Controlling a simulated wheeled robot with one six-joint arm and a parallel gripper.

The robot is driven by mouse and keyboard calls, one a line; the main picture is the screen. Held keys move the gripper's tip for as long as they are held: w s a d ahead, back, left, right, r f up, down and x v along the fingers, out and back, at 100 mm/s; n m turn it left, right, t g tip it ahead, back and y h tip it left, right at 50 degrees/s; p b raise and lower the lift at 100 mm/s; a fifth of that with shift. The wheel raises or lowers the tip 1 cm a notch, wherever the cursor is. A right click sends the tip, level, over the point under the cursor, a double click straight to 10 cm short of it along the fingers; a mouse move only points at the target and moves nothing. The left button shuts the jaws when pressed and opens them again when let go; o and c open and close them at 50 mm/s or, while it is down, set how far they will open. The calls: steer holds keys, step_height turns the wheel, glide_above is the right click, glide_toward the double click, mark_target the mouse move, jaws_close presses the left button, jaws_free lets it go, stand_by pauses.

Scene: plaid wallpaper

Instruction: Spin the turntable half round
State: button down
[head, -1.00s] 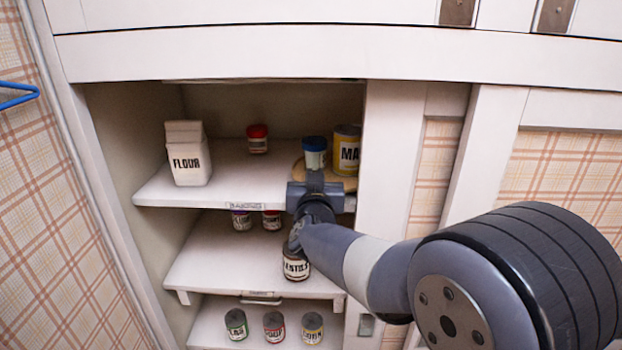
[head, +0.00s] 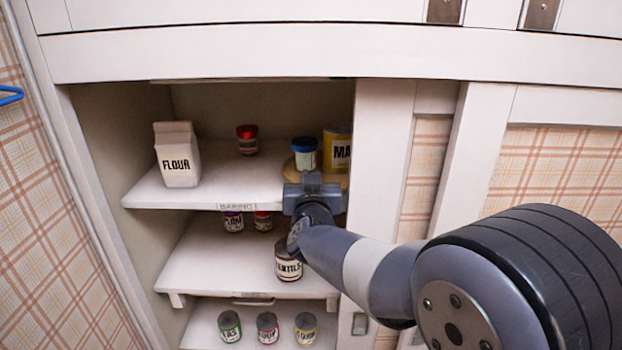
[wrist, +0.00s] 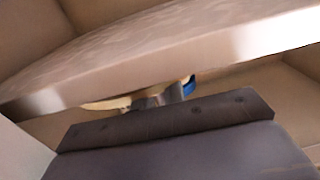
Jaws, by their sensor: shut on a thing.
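The turntable (head: 288,170) is a round tan wooden disc at the right end of the cupboard's top shelf. On it stand a jar with a blue lid (head: 305,155) and a yellow tin (head: 338,140) marked "MA". My gripper (head: 311,179) is at the front of the disc, just below the jar, and appears shut on its rim. The fingertips are hard to make out. In the wrist view, a tan edge of the turntable (wrist: 100,104) shows beside my fingers, with a patch of blue (wrist: 189,86) to the right.
A flour carton (head: 178,157) and a red-lidded jar (head: 247,139) stand left on the top shelf (head: 225,190). Several tins stand on the lower shelves, including one (head: 288,264) under my arm. A cupboard upright (head: 380,180) is close on the right.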

steer(key=shift+f, duration=0.15)
steer(key=c, duration=1.5)
jaws_free()
steer(key=shift+s, duration=0.15)
steer(key=s, duration=1)
steer(key=shift+s, duration=0.4)
